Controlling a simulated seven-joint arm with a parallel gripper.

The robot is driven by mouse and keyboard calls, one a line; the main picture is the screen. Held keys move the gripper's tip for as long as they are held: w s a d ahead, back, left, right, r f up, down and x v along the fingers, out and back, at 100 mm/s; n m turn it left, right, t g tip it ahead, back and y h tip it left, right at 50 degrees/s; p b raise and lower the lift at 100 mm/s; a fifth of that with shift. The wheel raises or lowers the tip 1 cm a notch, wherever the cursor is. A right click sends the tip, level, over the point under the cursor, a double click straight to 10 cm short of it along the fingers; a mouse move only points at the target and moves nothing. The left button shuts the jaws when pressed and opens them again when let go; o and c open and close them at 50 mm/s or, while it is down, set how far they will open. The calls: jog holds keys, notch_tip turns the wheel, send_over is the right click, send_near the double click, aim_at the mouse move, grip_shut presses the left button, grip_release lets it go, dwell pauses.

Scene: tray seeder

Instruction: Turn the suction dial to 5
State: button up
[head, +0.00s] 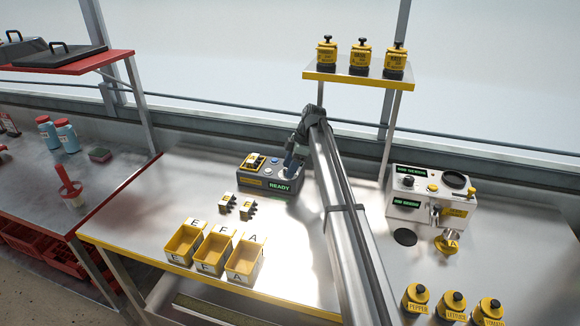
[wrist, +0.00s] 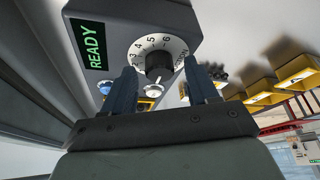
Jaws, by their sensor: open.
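The suction dial (wrist: 158,64) is a black ribbed knob on a white numbered ring, seen in the wrist view on the face of a grey box. The numbers 4, 5 and 6 show along the ring's upper edge; I cannot tell which one the knob points at. A green READY display (wrist: 94,46) is left of it. My gripper (wrist: 161,74) is open, its blue fingers on either side of the knob, with no clear contact visible. In the head view my gripper (head: 292,157) is over the right end of the box (head: 255,184), and the dial is hidden.
Three yellow bins (head: 228,254) and two small toothed pieces (head: 237,205) lie in front of the box. A white machine (head: 420,197) stands right of my arm. Yellow jars (head: 452,301) stand at front right. A shelf (head: 357,79) with three jars is behind.

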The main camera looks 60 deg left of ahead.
jog(key=c, duration=1)
jog(key=shift+c, duration=0.2)
